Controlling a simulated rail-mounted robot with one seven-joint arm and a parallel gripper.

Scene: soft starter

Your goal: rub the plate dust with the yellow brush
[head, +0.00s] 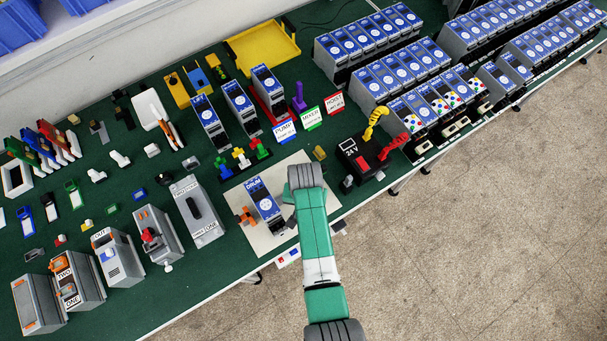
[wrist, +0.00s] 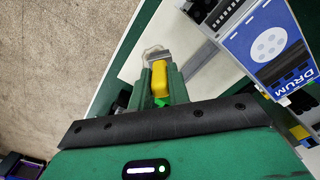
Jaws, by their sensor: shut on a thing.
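The yellow brush (wrist: 160,79) is held between the green fingers of my gripper (wrist: 163,92) in the wrist view. Its grey and pale head points away from me, over the cream plate (wrist: 213,78). I cannot tell whether the head touches the plate. No dust can be made out clearly; a pale patch shows around the brush head. In the head view the cream plate (head: 264,239) lies at the table's front edge, and my green arm hides its right part. The gripper's fingers and the brush are hidden there.
A blue and grey DRUM unit (head: 264,199) stands on the plate, right of my gripper in the wrist view (wrist: 270,48). An orange part (head: 245,216) sits beside it. A black 24 V box (head: 357,157) stands right of the plate. The floor lies beyond the table edge.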

